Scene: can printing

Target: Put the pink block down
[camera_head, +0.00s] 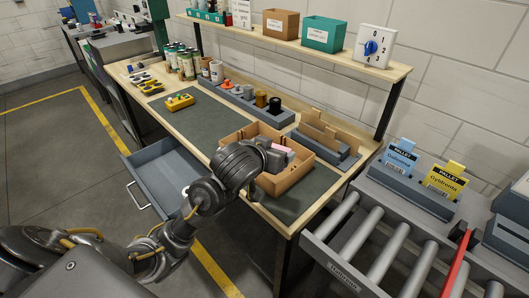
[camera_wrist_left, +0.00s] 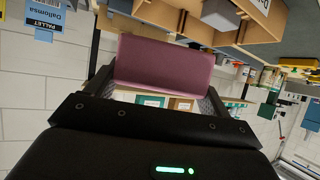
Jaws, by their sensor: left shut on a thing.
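My left gripper (camera_head: 274,154) is shut on the pink block (camera_head: 282,148). In the left wrist view the pink block (camera_wrist_left: 165,62) lies crosswise between the two fingers of my left gripper (camera_wrist_left: 160,80). In the head view the gripper and block are over the brown open box (camera_head: 287,181) on the workbench. I cannot tell whether the block touches anything in the box. My arm hides part of the box. My right gripper is in neither view.
The bench has a dark mat (camera_head: 214,119), free left of the box. A grey holder (camera_head: 329,145) with brown cardboard stands behind the box. An open grey drawer (camera_head: 165,172) juts out in front. A roller conveyor (camera_head: 380,247) stands at right. A shelf (camera_head: 300,44) overhangs the back.

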